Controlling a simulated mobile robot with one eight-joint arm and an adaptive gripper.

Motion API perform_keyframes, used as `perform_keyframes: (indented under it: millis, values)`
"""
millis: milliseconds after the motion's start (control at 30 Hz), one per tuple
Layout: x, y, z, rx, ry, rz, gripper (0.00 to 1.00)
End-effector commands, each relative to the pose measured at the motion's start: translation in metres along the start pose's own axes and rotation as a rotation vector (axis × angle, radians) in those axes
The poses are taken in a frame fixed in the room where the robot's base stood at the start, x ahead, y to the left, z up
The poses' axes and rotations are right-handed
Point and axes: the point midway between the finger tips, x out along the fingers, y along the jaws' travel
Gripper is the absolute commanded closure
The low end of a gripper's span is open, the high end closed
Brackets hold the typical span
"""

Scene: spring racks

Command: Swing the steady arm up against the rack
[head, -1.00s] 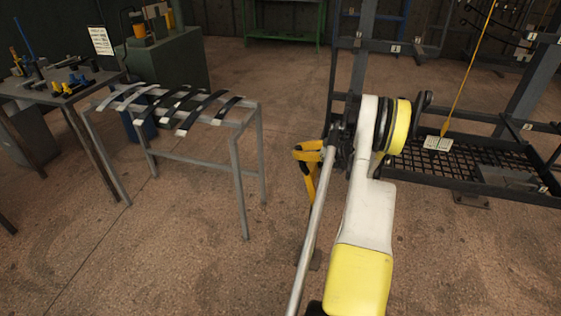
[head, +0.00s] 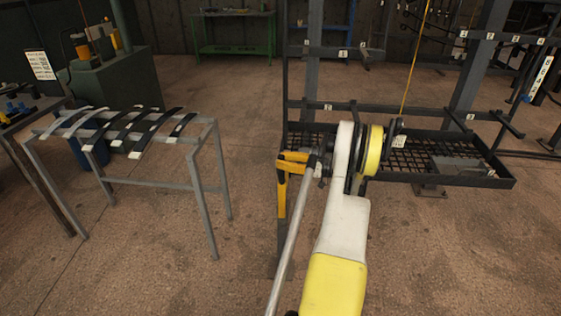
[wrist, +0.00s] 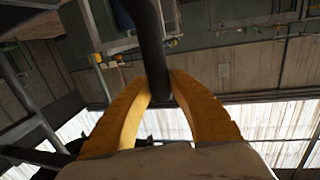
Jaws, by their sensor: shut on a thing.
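In the wrist view a dark round bar (wrist: 151,40), which I take to be the steady arm, runs from the top edge down between my yellow fingers. My gripper (wrist: 160,78) is shut on it, one finger on each side. In the head view my gripper (head: 283,170) shows as yellow fingers beside the lower left of the dark rack (head: 395,110). My own arm link hides part of the rack there. I cannot clearly make out the held bar apart from the rack frame in the head view.
A grey metal stand (head: 208,190) with several dark leaf strips across its top stands at the left. The rack has a mesh tray (head: 490,182) low at the right. A green bench (head: 234,48) stands at the back. Bare floor lies between the stand and the rack.

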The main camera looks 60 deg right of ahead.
Motion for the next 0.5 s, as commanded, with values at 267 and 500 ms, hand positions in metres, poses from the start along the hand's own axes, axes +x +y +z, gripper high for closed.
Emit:
perform_keyframes:
  millis: [267,500]
  values:
    - [-0.0017,0.0005,0.0015,0.0,-0.004,0.003,0.54]
    - [-0.0053,0.0007,0.0011,0.0,-0.003,0.003,0.54]
